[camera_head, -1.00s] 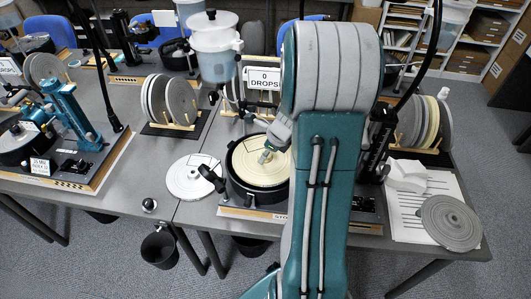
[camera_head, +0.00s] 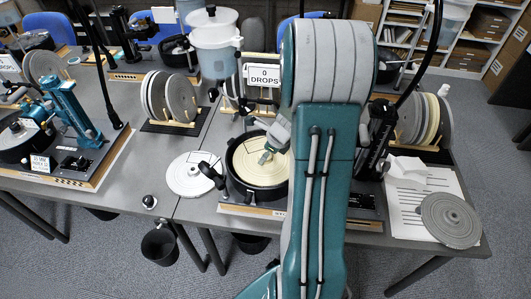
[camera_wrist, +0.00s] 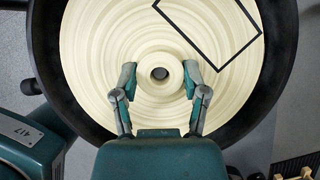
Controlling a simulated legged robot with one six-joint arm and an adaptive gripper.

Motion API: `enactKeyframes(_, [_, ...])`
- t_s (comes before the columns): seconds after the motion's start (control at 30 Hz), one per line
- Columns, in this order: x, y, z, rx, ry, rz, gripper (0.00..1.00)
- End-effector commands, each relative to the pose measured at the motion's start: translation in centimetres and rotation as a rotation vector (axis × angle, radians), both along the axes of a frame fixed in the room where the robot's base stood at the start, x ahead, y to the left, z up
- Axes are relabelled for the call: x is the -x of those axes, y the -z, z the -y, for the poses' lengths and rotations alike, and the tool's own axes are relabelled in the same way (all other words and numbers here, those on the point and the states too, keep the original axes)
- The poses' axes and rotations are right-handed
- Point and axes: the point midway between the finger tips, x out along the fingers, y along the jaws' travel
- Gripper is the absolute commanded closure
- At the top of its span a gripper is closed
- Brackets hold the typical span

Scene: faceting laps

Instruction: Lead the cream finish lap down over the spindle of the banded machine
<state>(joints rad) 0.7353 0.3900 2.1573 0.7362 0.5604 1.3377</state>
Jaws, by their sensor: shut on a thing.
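The cream finish lap (camera_head: 251,174) lies level within the round black bowl (camera_head: 236,192) of the machine at the middle of the bench. In the wrist view the cream lap (camera_wrist: 95,50) fills most of the black bowl (camera_wrist: 284,62). My gripper (camera_wrist: 161,76) is shut on the raised hub at the lap's centre, one finger on each side. In the head view my gripper (camera_head: 267,155) reaches down to the hub, partly behind my arm. The hub's hole is dark, and I cannot tell whether the spindle is in it. My arm hides the machine's right part.
A pale lap (camera_head: 190,174) lies left of the bowl. A white tank (camera_head: 214,45) and a "0 DROPS" sign (camera_head: 264,77) stand behind it. Racked laps (camera_head: 170,98) stand behind left. A grey lap (camera_head: 450,220) lies on paper at right.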

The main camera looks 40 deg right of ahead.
Motion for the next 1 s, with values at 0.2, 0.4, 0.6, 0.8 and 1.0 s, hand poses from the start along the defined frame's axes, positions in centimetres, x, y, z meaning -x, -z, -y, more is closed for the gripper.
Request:
enactKeyframes(0.2, [0.0,0.5,0.0,-0.001,0.000,0.000,1.00])
enactKeyframes(0.4, [0.0,0.9,0.0,-0.001,0.000,0.001,1.00])
enactKeyframes(0.6, [0.0,1.3,0.0,-0.001,0.001,0.001,1.00])
enactKeyframes(0.8, [0.0,1.7,0.0,0.000,-0.001,0.000,1.00])
enactKeyframes(1.0, [0.0,1.7,0.0,0.000,-0.001,0.000,0.02])
